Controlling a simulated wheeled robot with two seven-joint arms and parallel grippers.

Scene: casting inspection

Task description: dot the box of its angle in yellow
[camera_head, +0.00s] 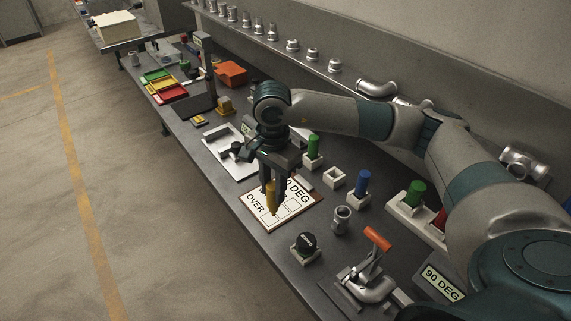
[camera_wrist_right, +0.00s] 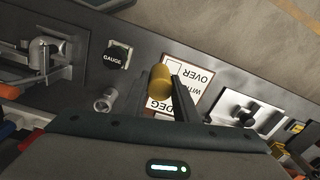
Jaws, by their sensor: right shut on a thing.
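My right gripper (camera_head: 272,190) is shut on a yellow marker (camera_head: 271,197), which hangs pointing down over the white card (camera_head: 297,210). The marker also shows in the right wrist view (camera_wrist_right: 160,80). The card (camera_wrist_right: 203,97) carries the words OVER and DEG and small square boxes; the gripper and marker hide part of it. I cannot tell whether the tip touches the card, and I see no yellow dot. A metal elbow (camera_head: 378,290) sits in an orange-handled clamp (camera_head: 376,240). A plate (camera_head: 441,283) reading 90 DEG is at the lower right. My left gripper is not in view.
A green marker (camera_head: 313,146) and a blue marker (camera_head: 362,182) stand in white holders beside an empty holder (camera_head: 334,178). A black gauge (camera_head: 306,242) and a metal fitting (camera_head: 341,219) stand near the card. A white tray (camera_head: 222,155) lies behind it.

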